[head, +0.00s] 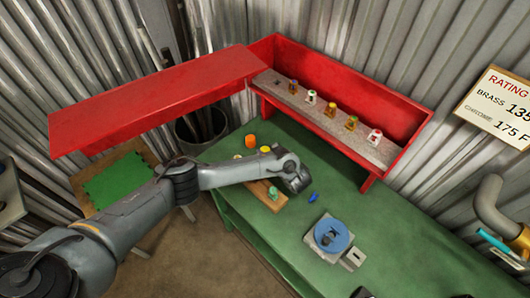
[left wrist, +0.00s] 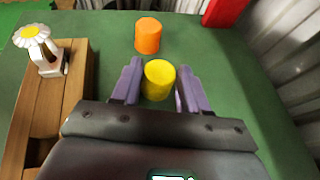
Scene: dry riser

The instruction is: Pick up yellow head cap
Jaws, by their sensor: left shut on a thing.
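The yellow head cap (left wrist: 158,80) is a small cylinder on the green bench. In the left wrist view it sits between the two purple fingers of my left gripper (left wrist: 160,72), which is shut on it. In the head view the cap (head: 265,149) shows just behind my left forearm, and the fingers are hidden there. An orange cap (left wrist: 148,36) stands apart, just beyond the yellow one; it also shows in the head view (head: 250,141). I cannot tell whether the yellow cap touches the bench. My right gripper is not in view.
A wooden rack (left wrist: 62,85) with a white fitting lies left of the gripper. An open red cabinet (head: 345,80) holds several sprinkler heads along its shelf. A small blue piece (head: 313,197) and a blue disc (head: 330,235) on a grey plate lie to the right on the green bench (head: 290,235).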

